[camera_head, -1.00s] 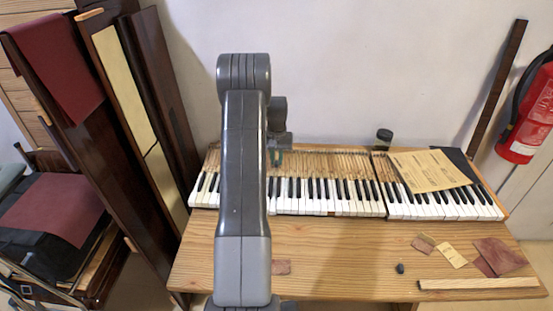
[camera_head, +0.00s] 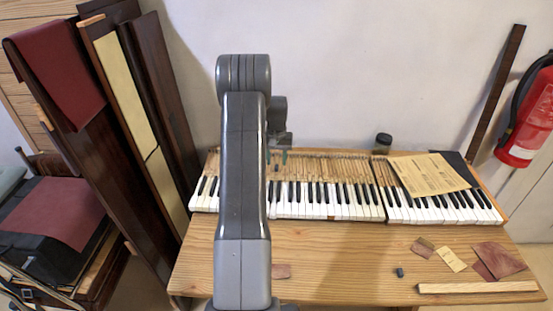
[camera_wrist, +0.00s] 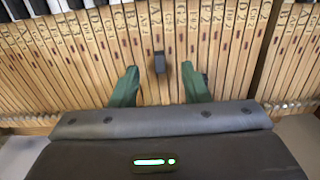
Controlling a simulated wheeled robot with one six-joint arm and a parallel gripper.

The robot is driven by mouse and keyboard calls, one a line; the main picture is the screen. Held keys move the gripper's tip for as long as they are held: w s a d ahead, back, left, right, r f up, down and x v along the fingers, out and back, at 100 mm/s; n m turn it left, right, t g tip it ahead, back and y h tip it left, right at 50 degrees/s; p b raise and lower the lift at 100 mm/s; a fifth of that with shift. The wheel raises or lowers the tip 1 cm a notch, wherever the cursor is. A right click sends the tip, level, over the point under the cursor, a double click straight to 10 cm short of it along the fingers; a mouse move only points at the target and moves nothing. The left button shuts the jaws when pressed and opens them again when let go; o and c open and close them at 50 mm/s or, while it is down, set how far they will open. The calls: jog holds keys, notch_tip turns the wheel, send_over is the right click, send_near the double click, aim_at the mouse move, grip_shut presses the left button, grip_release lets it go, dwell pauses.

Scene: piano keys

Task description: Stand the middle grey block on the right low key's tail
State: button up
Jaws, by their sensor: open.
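A small dark grey block (camera_wrist: 160,62) stands on the wooden key tails in the wrist view, just beyond my gripper (camera_wrist: 160,90) and between the lines of its fingers. My gripper's green fingers are spread, with bare key tails between them and nothing held. A second small dark thing beside the right finger is mostly hidden. In the head view my gripper (camera_head: 277,157) hangs over the key tails, partly behind my arm. Another small grey block (camera_head: 400,272) lies on the bench front. A brownish gap in the white key fronts (camera_head: 331,217) may be a low key; its tail is unclear.
The keyboard (camera_head: 345,205) lies along the back of the wooden bench (camera_head: 340,245). A paper sheet (camera_head: 430,174) covers part of its right end, and a dark jar (camera_head: 383,140) stands behind. Scraps (camera_head: 497,260) and a wooden strip (camera_head: 478,287) lie front right.

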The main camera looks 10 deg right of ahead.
jog(key=shift+r, duration=0.15)
jog(key=shift+r+p, duration=1.3)
jog(key=shift+r, duration=1.1)
jog(key=shift+f, duration=0.15)
notch_tip(320, 180, down, 7)
jog(key=b, duration=0.3)
jog(key=shift+r, duration=0.2)
jog(key=shift+b, duration=0.3)
